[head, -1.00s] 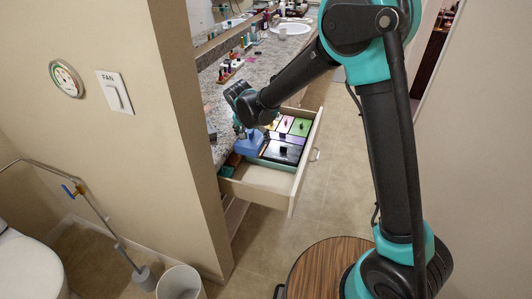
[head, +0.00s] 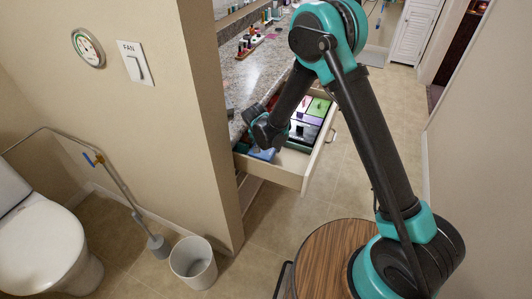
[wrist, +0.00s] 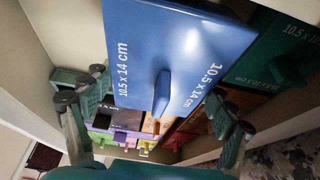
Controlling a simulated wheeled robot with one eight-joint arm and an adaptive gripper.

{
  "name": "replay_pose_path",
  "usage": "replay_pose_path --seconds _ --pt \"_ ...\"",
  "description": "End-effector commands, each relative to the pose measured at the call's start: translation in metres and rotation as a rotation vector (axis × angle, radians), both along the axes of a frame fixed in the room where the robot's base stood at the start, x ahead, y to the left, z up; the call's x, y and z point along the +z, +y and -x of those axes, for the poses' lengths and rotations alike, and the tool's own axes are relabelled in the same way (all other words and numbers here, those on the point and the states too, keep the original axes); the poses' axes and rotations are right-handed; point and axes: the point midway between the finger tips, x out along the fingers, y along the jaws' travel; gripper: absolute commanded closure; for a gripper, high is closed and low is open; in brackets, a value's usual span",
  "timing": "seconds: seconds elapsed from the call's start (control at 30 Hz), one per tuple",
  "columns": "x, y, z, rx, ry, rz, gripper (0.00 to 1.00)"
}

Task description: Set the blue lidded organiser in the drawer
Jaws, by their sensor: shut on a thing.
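The blue lidded organiser (head: 262,154) is at the near left part of the open drawer (head: 275,173), partly hidden by my gripper (head: 264,138). In the wrist view its blue lid (wrist: 185,40) fills the upper middle, with white size lettering and a raised blue handle (wrist: 162,93).
Green (head: 318,106), pink (head: 309,119) and black (head: 303,131) lidded organisers fill the drawer's far part. A dark green organiser (wrist: 280,50) lies beside the blue one. The granite counter (head: 262,75) overhangs at left. Bare drawer floor shows at the near right.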

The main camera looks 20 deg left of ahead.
Motion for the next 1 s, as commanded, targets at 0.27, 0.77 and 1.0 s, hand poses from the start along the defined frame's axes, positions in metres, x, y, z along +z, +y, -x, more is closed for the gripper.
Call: replay_pose_path --seconds 0.27,0.77,1.0 --pt "-0.028 0.0 0.0 0.0 0.0 0.0 0.48" --pt "-0.041 0.0 0.0 0.0 0.0 0.0 0.12" --pt "-0.041 0.0 0.0 0.0 0.0 0.0 0.0"
